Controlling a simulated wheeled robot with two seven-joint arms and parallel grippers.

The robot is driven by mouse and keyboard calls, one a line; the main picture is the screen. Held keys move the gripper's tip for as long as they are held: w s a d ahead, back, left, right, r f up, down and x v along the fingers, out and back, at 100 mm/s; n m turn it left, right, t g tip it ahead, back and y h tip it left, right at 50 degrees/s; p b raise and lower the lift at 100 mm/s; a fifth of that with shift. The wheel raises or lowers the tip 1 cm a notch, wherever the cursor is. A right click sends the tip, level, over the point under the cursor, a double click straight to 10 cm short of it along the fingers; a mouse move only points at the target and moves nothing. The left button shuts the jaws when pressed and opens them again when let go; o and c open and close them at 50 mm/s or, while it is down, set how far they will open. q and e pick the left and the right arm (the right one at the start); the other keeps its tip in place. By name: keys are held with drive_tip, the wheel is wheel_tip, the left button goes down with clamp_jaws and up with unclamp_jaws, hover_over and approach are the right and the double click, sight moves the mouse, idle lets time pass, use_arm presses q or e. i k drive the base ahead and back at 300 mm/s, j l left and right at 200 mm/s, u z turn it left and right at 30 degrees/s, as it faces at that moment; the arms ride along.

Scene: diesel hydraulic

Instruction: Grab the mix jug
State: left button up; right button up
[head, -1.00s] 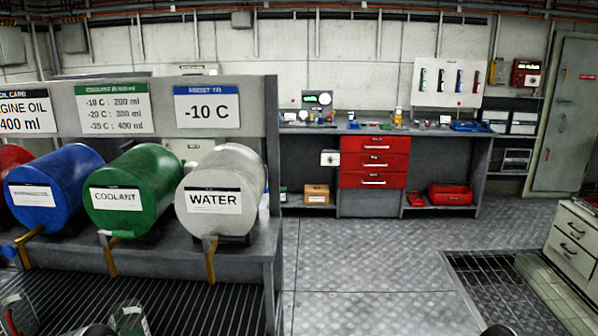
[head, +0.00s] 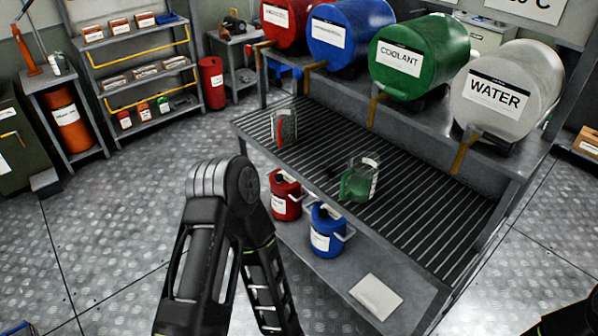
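Two clear jugs stand apart on the slatted grate (head: 410,225) under the drums. The far-left clear jug (head: 291,117) shows red at its lower part. The nearer clear jug (head: 369,172) shows green at its lower part; I cannot tell whether these colours are handles or contents. Any label naming the mix jug is unreadable here. My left arm stands bent in front of the bench, its elbow left of the jugs. Its fingers are out of view, and so is my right gripper.
Red, blue, green coolant (head: 420,52) and white water (head: 508,90) drums sit above the grate, their taps hanging over it. A red can (head: 284,200), a blue can (head: 323,240) and a pale sheet (head: 376,296) sit on the lower front shelf (head: 330,285). Open floor lies left.

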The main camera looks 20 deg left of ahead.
sight(358, 184)
drive_tip(key=u, duration=0.4)
drive_tip(key=j+z, duration=0.1)
drive_tip(key=z, duration=0.3)
drive_tip(key=i+j+z, duration=0.15)
drive_tip(key=j, duration=0.25)
drive_tip(key=i+j+z, duration=0.2)
drive_tip(key=j, duration=0.25)
drive_tip(key=j+z, duration=0.15)
drive_tip(key=j, duration=0.3)
drive_tip(key=i+j+z, duration=0.2)
drive_tip(key=j, duration=0.25)
drive_tip(key=j+z, duration=0.1)
drive_tip(key=j, duration=2.35)
drive_tip(key=i, duration=0.05)
